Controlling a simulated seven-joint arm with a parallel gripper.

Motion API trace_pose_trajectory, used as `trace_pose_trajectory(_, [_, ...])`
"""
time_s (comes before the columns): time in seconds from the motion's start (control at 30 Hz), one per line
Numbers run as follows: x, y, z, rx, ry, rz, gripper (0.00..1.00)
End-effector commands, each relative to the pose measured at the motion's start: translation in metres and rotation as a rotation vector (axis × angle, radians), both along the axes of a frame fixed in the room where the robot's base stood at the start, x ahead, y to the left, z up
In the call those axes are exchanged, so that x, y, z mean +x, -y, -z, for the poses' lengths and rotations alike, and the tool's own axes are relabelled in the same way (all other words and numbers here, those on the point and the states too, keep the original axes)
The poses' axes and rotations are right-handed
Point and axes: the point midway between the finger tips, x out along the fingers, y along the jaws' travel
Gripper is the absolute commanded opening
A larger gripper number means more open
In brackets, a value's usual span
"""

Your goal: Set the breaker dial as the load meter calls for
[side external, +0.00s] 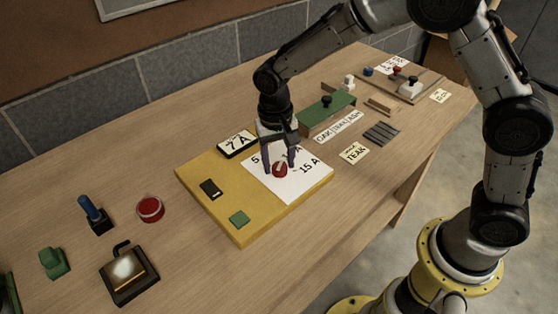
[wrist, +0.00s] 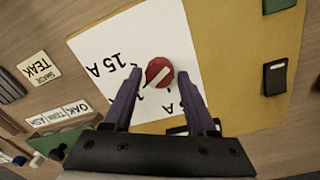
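The breaker dial is a red round knob (side external: 280,169) with a white bar across it, on a white card (side external: 300,185) marked with a 5, a partly hidden label and 15 A. In the wrist view the dial (wrist: 153,66) shows its bar slanting from lower left to upper right. The load meter (side external: 237,143) is a black-framed plate reading 7 A, behind the card. My gripper (side external: 280,163) is open over the card, its fingertips (wrist: 160,75) on either side of the dial. I cannot tell whether they touch it. The fingers partly hide the labels.
The yellow board (side external: 205,195) also carries a black switch (side external: 210,188) and a green square (side external: 239,218). To the left are a red button (side external: 150,209), a blue-handled lever (side external: 93,213) and a lit box (side external: 129,272). A green block (side external: 327,112) and TEAK card (side external: 353,153) lie right.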

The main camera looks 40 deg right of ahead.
Motion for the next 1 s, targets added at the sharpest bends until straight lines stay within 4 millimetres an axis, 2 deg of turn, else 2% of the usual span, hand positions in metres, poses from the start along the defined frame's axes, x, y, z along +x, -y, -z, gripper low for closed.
trace_pose_trajectory(0.03, [0.0,0.0,0.0,0.0,-0.001,0.0,0.68])
trace_pose_trajectory(0.07, [0.0,0.0,0.001,0.0,-0.001,0.0,0.73])
trace_pose_trajectory(0.33, [-0.001,0.0,0.001,-0.001,-0.003,0.0,0.73])
trace_pose_trajectory(0.47, [0.0,0.0,-0.005,0.0,-0.001,0.0,0.73])
trace_pose_trajectory(0.57, [0.001,-0.001,-0.018,0.001,0.0,-0.001,0.73])
trace_pose_trajectory(1.0, [0.002,-0.005,-0.109,0.0,0.001,-0.001,0.73])
